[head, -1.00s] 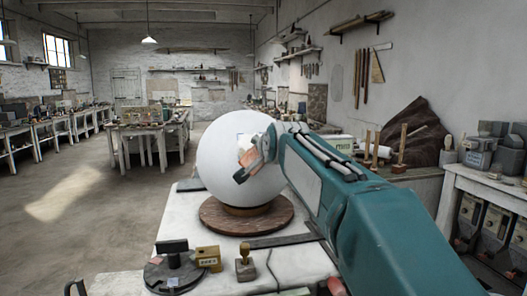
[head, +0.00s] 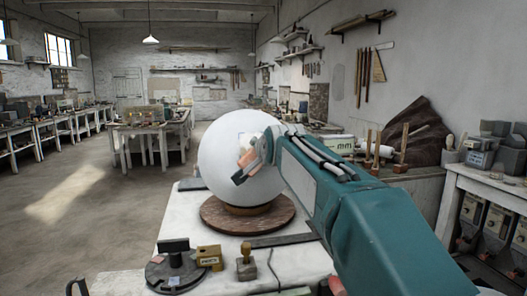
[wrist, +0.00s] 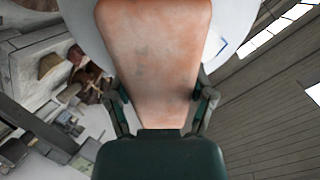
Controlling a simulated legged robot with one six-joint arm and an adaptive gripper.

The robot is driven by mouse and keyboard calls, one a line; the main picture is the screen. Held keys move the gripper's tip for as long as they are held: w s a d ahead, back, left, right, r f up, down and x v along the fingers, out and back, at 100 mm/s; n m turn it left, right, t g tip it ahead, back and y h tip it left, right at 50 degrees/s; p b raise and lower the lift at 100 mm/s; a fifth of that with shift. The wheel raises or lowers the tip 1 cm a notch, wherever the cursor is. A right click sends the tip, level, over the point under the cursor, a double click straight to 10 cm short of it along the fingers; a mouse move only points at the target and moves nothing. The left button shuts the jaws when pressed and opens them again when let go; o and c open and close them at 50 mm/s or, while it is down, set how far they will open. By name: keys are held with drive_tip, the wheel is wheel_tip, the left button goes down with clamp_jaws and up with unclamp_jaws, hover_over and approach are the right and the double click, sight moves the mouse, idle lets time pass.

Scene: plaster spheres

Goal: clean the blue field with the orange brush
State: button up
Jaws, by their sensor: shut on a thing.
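A large white plaster sphere (head: 222,178) stands on a round brown wooden base (head: 248,219). The blue field (head: 241,137) shows as a thin blue outline on the sphere's upper front, partly hidden by my gripper; a corner of it also shows in the wrist view (wrist: 220,48). My gripper (head: 254,161) is at the sphere's right front, shut on the orange brush (head: 247,158). In the wrist view the pale orange brush (wrist: 153,60) fills the middle between the fingers and hides much of the sphere. I cannot tell whether the brush touches the sphere.
The white table (head: 180,232) carries a dark round stand (head: 172,267), a small yellow box (head: 208,257) and a wooden-handled stamp (head: 246,264) at the front. A cluttered bench (head: 410,177) runs along the right wall. Open floor (head: 70,210) lies to the left.

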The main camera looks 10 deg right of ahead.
drive_tip(key=shift+s+a+f, duration=0.3)
drive_tip(key=shift+a+f, duration=0.15)
drive_tip(key=shift+a, duration=0.2)
drive_tip(key=shift+w, duration=0.1)
drive_tip(key=shift+w+d+r, duration=0.35)
drive_tip(key=shift+d+r, duration=0.3)
drive_tip(key=shift+d, duration=0.2)
drive_tip(key=shift+w+d+r, duration=0.35)
drive_tip(key=shift+d+r, duration=0.3)
drive_tip(key=shift+d, duration=0.2)
drive_tip(key=shift+s+a+f, duration=0.4)
drive_tip(key=shift+a+f, duration=0.25)
drive_tip(key=shift+a, duration=0.2)
drive_tip(key=shift+s+a+f, duration=0.35)
drive_tip(key=shift+a+f, duration=0.3)
drive_tip(key=shift+a, duration=0.2)
drive_tip(key=shift+w+d+r, duration=0.4)
drive_tip(key=shift+d+r, duration=0.25)
drive_tip(key=shift+d, duration=0.2)
drive_tip(key=shift+w+d+r, duration=0.35)
drive_tip(key=shift+d+r, duration=0.3)
drive_tip(key=shift+d, duration=0.2)
